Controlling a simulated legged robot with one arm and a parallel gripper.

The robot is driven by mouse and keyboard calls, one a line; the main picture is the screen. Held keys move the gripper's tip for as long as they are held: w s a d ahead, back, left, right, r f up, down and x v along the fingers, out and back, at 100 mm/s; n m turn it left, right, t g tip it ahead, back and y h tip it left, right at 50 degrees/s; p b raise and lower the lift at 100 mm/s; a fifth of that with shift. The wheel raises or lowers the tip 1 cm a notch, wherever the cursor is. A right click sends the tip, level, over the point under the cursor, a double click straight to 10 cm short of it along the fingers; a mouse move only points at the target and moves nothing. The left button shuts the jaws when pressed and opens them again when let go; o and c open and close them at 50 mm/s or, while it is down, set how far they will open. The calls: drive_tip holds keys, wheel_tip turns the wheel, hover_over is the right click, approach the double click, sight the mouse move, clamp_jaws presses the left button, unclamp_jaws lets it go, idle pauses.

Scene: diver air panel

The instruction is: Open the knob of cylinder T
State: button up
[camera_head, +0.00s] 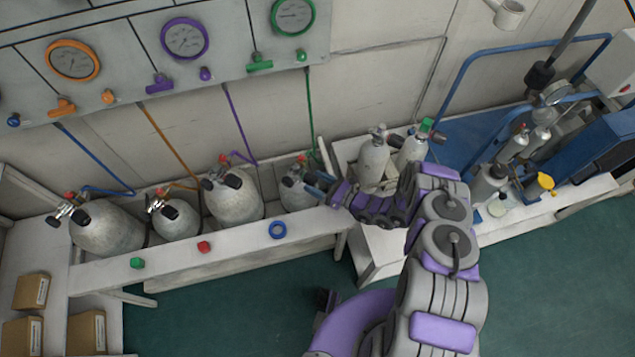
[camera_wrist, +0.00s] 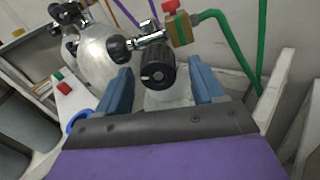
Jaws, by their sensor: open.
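My gripper (camera_head: 318,185) is open at the rightmost racked cylinder (camera_head: 296,194), the one with the green hose. In the wrist view, its two blue fingers (camera_wrist: 161,74) stand on either side of a round black knob (camera_wrist: 158,70). I cannot tell whether either finger touches the knob. Behind the knob are a chrome valve (camera_wrist: 149,38) and a brass fitting with a red top (camera_wrist: 180,24), where the green hose (camera_wrist: 228,35) joins. The cylinder's pale body (camera_wrist: 168,98) is mostly hidden. No letter T is readable on any cylinder.
Three other cylinders lie to the left, including a large one (camera_head: 233,200) with a purple hose. The rack's front board (camera_head: 180,257) carries a green cap, a red cap and a blue ring (camera_head: 278,230). Two upright cylinders (camera_head: 373,161) stand close on the right.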

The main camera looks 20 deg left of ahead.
drive_tip(key=p+v, duration=0.2)
drive_tip(key=v, duration=1.5)
drive_tip(key=shift+d+p, duration=0.2)
drive_tip(key=shift+p, duration=0.1)
drive_tip(key=shift+w+f, duration=0.1)
drive_tip(key=a+r+n+g, duration=0.2)
drive_tip(key=r+n+g, duration=0.1)
drive_tip(key=r, duration=0.5)
drive_tip(key=a+r+n+g+h, duration=0.1)
drive_tip(key=r+n+g, duration=0.25)
drive_tip(key=r, duration=0.45)
drive_tip(key=a+r+n+g, duration=0.2)
drive_tip(key=r+n, duration=0.2)
drive_tip(key=r, duration=0.4)
drive_tip(key=s+d+r+n+g+h, duration=0.25)
drive_tip(key=s+r+n+h, duration=0.35)
drive_tip(key=s+r, duration=0.6)
drive_tip(key=s+d+r+n+t+h, duration=0.2)
drive_tip(key=s+d+r+n+h, duration=0.1)
drive_tip(key=s+d+r+h, duration=0.2)
drive_tip(key=s+d+r+n+t+h, duration=0.2)
drive_tip(key=s+d+r+h, duration=0.3)
drive_tip(key=s+d, duration=0.5)
drive_tip(key=shift+s+r+n+t, duration=0.4)
drive_tip(key=shift+s+r+n, duration=0.25)
drive_tip(key=shift+s, duration=0.25)
